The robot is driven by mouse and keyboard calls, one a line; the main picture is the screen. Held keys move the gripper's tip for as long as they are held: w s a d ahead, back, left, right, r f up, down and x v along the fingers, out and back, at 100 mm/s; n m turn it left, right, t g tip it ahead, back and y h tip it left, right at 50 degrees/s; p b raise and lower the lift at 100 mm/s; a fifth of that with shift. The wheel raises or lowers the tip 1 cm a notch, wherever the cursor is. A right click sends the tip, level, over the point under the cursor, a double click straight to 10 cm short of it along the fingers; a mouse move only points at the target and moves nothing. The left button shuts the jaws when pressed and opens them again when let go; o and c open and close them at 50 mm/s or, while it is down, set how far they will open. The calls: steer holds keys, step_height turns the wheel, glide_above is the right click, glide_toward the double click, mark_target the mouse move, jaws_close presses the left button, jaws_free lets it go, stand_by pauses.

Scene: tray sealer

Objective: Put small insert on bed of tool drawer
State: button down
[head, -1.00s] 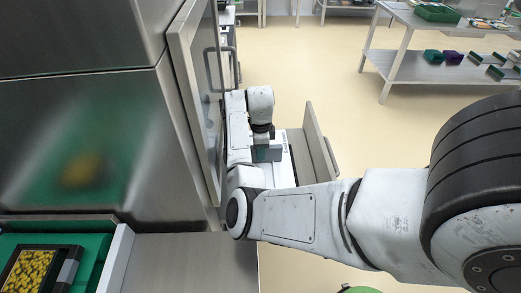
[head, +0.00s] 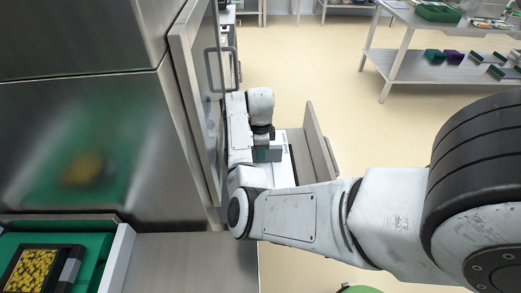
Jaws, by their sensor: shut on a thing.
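The tool drawer (head: 318,144) stands open beside the steel cabinet, its tall front panel facing right. Part of its pale bed (head: 281,173) shows below and beside my gripper. My gripper (head: 267,146) points down over the drawer, left of the front panel. It is shut on a small grey-green piece, the small insert (head: 269,154). My arm hides much of the drawer's near side and the underside of the insert, so I cannot tell whether the insert touches the bed.
A steel door with a handle (head: 223,72) stands close left of my arm. A worktop (head: 185,262) and a green tray (head: 95,252) with a yellow-filled pack (head: 32,272) lie at the lower left. A steel shelf table (head: 425,68) stands far right. The floor between is clear.

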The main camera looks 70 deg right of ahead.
steer(key=c, duration=0.8)
jaws_free()
steer(key=shift+c, duration=0.3)
steer(key=shift+c, duration=1.2)
steer(key=shift+r+p, duration=3.25)
steer(key=shift+r, duration=0.3)
